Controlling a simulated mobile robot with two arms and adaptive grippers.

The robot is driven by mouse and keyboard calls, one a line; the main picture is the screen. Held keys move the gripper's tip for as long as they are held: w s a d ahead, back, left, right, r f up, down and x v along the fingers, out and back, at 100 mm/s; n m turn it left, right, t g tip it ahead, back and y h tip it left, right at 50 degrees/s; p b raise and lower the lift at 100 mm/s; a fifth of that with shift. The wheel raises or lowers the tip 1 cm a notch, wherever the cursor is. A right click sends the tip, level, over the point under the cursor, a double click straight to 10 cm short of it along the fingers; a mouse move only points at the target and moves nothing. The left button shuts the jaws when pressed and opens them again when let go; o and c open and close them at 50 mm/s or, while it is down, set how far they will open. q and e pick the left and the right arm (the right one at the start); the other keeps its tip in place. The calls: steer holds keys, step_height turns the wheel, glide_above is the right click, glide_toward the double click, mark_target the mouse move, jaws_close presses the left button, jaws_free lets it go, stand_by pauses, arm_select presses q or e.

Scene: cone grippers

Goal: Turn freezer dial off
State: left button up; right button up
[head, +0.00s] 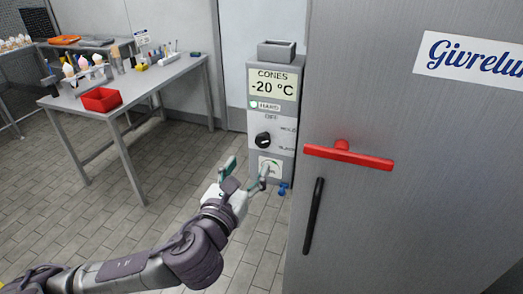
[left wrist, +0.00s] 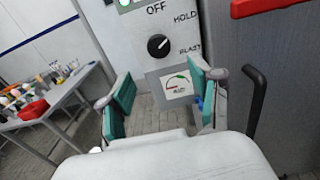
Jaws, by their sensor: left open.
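The freezer dial (head: 263,140) is a round black knob on a grey control box (head: 257,167) that reads "CONES -20 °C". OFF is marked above the dial, with HOLD and BLAST to its right. In the left wrist view the dial (left wrist: 158,46) shows a white pointer line aimed to the upper right, near HOLD. A green lamp by "HARD" (head: 254,104) is lit. My left gripper (head: 247,168) is open and empty, in front of and below the dial, apart from it. My right gripper is not in view.
The steel freezer door (head: 430,200) stands at right, with a red bar handle (head: 348,155) and a black vertical handle (head: 314,216). A steel table (head: 150,84) at left carries a red bin (head: 101,99) and cones. The tiled floor between is clear.

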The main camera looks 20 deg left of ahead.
mark_target(262, 143)
arm_select(q)
steer(key=w, duration=0.4)
steer(key=w+p, duration=0.1)
steer(key=w, duration=0.4)
steer(key=shift+w+d+r, duration=0.15)
steer(key=shift+r, duration=0.05)
steer(key=c, duration=1.1)
steer(key=shift+c, duration=0.2)
